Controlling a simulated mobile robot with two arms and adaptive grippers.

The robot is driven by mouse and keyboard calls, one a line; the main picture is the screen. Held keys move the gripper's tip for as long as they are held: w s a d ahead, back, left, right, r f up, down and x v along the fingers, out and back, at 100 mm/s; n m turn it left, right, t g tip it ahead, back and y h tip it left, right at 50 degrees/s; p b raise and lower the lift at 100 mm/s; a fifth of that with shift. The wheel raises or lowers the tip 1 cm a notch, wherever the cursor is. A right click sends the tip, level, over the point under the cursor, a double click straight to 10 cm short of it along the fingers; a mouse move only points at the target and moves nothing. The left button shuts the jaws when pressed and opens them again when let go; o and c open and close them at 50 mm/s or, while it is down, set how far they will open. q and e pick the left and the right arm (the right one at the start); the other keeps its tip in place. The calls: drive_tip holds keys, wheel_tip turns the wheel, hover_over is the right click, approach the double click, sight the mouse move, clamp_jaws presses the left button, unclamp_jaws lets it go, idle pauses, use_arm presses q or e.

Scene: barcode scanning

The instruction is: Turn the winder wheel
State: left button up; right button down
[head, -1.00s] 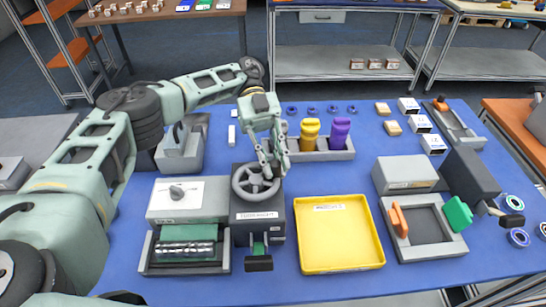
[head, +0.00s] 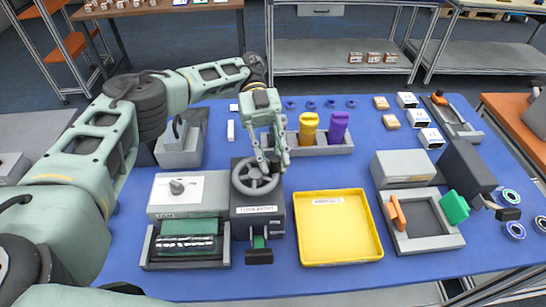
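The winder wheel (head: 246,184) is a dark grey spoked handwheel lying on top of a dark box with a white label, at the middle of the blue table. My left gripper (head: 270,170) points down at the wheel's right rim, with its fingers at or just over the rim. Whether the fingers touch or grip the rim is too small to tell. My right gripper is not in view.
A grey machine with a knob (head: 177,188) and roller stands left of the wheel box. A yellow tray (head: 338,252) lies to the right. A grey holder with yellow and purple bottles (head: 338,127) stands behind. Bare blue table (head: 340,172) shows between the holder and tray.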

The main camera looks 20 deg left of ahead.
use_arm(q)
wheel_tip(320, 180, up, 10)
idle(0.6)
